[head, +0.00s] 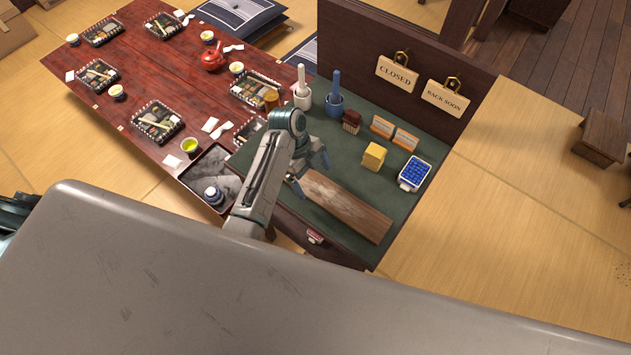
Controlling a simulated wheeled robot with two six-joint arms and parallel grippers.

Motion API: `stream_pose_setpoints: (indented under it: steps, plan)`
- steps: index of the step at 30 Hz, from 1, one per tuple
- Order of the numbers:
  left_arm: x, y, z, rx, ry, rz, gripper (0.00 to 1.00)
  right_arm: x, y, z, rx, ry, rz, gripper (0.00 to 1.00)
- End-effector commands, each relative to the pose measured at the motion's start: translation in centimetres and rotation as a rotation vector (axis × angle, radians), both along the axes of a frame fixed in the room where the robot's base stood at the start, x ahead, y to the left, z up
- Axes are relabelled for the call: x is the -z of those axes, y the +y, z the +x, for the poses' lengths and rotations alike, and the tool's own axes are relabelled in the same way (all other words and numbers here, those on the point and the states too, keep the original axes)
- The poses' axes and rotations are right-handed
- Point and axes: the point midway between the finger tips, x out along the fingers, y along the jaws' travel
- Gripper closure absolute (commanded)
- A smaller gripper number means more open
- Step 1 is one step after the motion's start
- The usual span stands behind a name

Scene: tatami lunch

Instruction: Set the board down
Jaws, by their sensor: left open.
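A long brown wooden board (345,205) lies on the green top of a low counter (405,203), near its front edge, and looks flat. Its left end is partly hidden by my left arm. My left gripper (319,163) is open over the board's left end and appears to hold nothing. Whether its fingers touch the board cannot be told. My right gripper is not in view.
Signs (397,73) hang on the back panel. A red table (150,80) with several trays adjoins at left.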

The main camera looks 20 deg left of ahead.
Motion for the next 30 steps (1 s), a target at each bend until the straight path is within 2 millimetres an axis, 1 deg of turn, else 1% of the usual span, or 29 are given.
stream_pose_setpoints:
  steps: [1, 6, 7, 9, 12, 18, 30]
  plan:
    - [-0.7, 0.4, 0.3, 0.000, -0.007, 0.001, 0.04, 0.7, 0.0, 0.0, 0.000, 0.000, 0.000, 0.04]
    - [-4.4, 1.9, 0.8, 0.001, -0.007, 0.002, 0.04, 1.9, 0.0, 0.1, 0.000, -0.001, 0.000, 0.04]
    - [-5.4, 2.1, 0.9, 0.000, -0.005, 0.001, 0.04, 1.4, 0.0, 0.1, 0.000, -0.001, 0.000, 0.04]
    - [-6.8, 2.6, 1.0, 0.001, -0.004, 0.002, 0.04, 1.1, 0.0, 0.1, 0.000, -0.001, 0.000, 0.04]
    - [-8.2, 3.0, 1.1, 0.001, 0.001, 0.000, 0.04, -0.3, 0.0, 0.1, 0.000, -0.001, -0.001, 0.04]
    - [-8.9, 3.4, 1.3, 0.001, 0.000, -0.001, 0.04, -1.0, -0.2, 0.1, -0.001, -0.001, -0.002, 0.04]
    - [-8.8, 3.4, 1.3, 0.001, 0.000, -0.001, 0.04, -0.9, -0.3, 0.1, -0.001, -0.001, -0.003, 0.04]
